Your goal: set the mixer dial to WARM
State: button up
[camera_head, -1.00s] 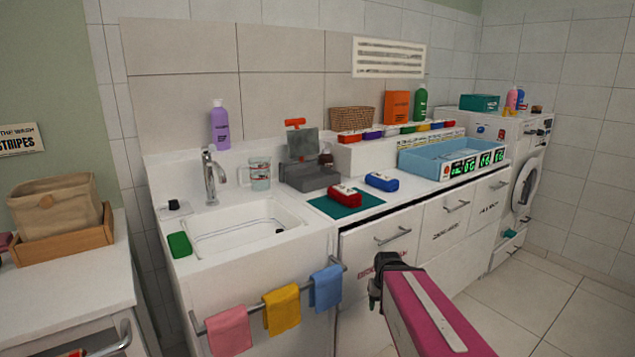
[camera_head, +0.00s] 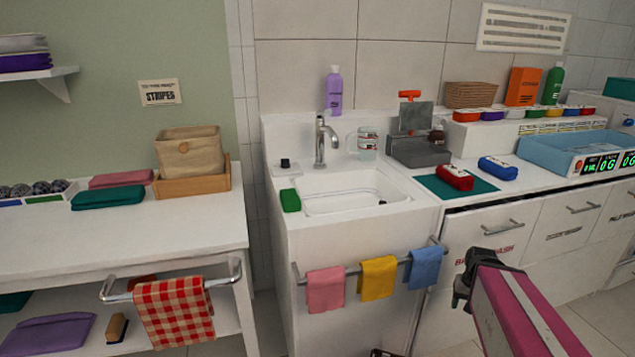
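A small black dial (camera_head: 285,163) on a pale base sits on the rear left corner of the white sink unit, left of the chrome faucet (camera_head: 322,142). It is the likely mixer dial; its markings and setting are too small to read. My gripper (camera_head: 464,284) is at the lower right, in front of the drawers and well below and to the right of the dial. It touches nothing that I can see. Its fingers are dark and seen from behind, so their opening is unclear.
A green sponge (camera_head: 290,200) lies on the sink's left rim, near the dial. A glass jug (camera_head: 367,143) stands right of the faucet. A rail (camera_head: 300,278) with pink, yellow and blue cloths runs across the sink front. A table (camera_head: 120,250) stands left, beyond a gap.

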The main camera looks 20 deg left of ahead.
aim_at(284, 164)
jog(key=k+j+z, duration=0.1)
jog(key=j, duration=0.3)
jog(key=k+j+z, duration=0.1)
jog(key=k+j, duration=0.15)
jog(key=j, duration=0.15)
jog(key=k+j+z, duration=0.1)
jog(key=j, duration=0.3)
jog(key=k+j+z, duration=0.1)
jog(key=k+j, duration=0.45)
jog(key=j, duration=0.15)
jog(key=k+j, duration=0.2)
jog(key=j, duration=0.2)
jog(key=l+u, duration=0.2)
jog(key=u, duration=0.25)
jog(key=l+u, duration=0.45)
jog(key=k+l+u, duration=0.1)
jog(key=l+u, duration=0.3)
jog(key=l, duration=0.15)
jog(key=k+l+u, duration=0.1)
jog(key=l+u, duration=0.2)
jog(key=l, duration=0.75)
jog(key=j, duration=0.35)
